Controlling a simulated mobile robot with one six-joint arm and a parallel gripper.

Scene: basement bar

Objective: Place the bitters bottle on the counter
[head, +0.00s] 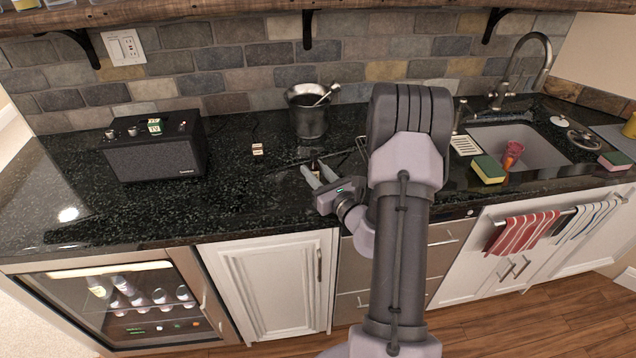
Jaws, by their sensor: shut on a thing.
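My gripper (317,171) is over the black speckled counter (235,200), near its front edge and just left of my arm. Its two pale fingers are shut on a small dark thing with a pale patch, which I take to be the bitters bottle (316,174). The fingers hide much of it. I cannot tell from this view whether its base touches the counter or hangs above it.
A black speaker (155,155) stands at the left. A sink (520,150) with sponges and a red cup is at the right. The left front counter is clear.

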